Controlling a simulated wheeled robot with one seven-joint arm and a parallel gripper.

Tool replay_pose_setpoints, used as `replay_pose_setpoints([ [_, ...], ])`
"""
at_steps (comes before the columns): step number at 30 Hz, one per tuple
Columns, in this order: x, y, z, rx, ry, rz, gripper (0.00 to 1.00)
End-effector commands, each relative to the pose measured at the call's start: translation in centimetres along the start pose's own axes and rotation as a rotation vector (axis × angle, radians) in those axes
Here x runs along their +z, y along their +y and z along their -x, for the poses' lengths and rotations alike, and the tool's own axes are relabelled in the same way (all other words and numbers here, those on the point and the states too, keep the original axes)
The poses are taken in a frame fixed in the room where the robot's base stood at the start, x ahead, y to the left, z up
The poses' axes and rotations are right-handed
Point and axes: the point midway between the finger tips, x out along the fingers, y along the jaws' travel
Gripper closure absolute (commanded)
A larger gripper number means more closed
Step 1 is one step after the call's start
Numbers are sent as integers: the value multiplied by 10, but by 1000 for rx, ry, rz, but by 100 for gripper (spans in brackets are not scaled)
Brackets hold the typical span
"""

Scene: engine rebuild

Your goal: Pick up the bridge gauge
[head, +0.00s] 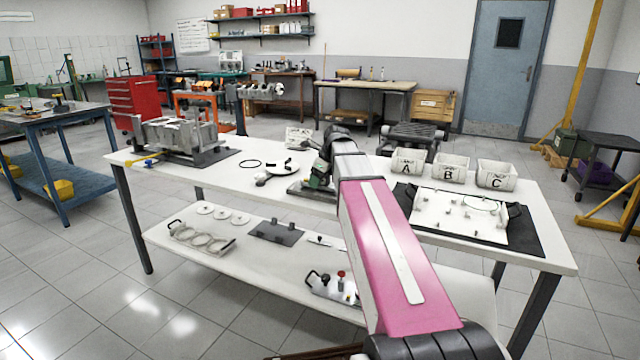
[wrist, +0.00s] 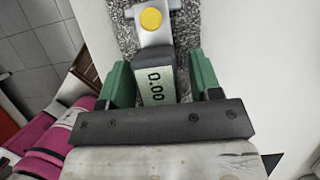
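The bridge gauge (wrist: 155,88) is a grey body with a digital display reading 0.00 and a round yellow button. In the wrist view it lies between the two green fingers of my gripper (wrist: 160,82), one finger on each side and very close to it. Whether the fingers press on it is not clear. In the head view my gripper (head: 320,175) is low over the middle of the white workbench (head: 262,196), at a dark speckled plate (head: 303,190). My own arm hides most of the gauge there.
An engine block (head: 175,135) stands at the bench's left end. Bins A (head: 407,167), B (head: 450,174) and C (head: 496,180) stand at the back right. A white tray (head: 460,228) on a dark mat lies front right. Rings and small parts lie left of my gripper.

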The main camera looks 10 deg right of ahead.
Motion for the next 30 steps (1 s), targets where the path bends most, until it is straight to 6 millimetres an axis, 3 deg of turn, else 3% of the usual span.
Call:
replay_pose_setpoints([
  [1, 0, 0, 0, 0, 0, 0, 59],
  [5, 0, 0, 0, 0, 0, 0, 100],
  [19, 3, 0, 7, 0, -1, 0, 100],
  [28, 18, -1, 42, -2, -2, 1, 100],
  [30, 29, 18, 44, 0, -2, 5, 100],
])
